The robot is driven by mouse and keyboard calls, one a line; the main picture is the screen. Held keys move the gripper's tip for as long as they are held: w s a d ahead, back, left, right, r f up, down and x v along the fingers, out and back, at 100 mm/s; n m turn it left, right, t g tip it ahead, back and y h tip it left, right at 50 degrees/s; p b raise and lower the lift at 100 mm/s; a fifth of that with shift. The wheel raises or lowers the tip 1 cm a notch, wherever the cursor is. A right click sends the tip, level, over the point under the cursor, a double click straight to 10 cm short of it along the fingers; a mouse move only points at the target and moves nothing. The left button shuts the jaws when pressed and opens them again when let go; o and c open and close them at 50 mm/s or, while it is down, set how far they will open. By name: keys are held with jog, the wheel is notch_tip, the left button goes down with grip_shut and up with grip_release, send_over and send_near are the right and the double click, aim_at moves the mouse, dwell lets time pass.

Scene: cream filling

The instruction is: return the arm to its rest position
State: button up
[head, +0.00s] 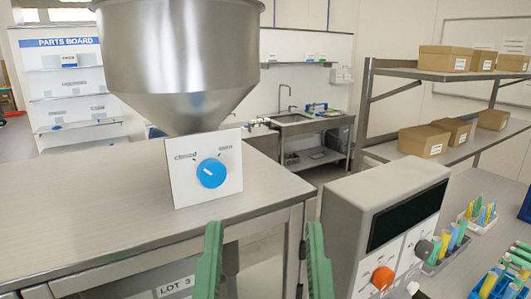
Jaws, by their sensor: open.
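My gripper (263,262) shows at the bottom middle of the head view as two green fingers. They stand apart with nothing between them, so it is open and empty. The fingers are in front of the near edge of the metal table (90,210). The rest of my arm is out of view. A steel hopper (185,60) hangs over the table. Below it stands a white panel (225,150) with a blue knob (211,173). The knob's white mark points up and left, towards "closed".
A grey control box (345,205) with a dark screen and an orange knob (383,278) stands close on the right of the fingers. Racks of coloured tubes (446,243) lie further right. Shelves with cardboard boxes (423,141), a sink (293,119) and a parts board (62,43) are behind.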

notch_tip(320, 180, up, 24)
jog(key=p, duration=2)
jog(key=shift+w, duration=0.25)
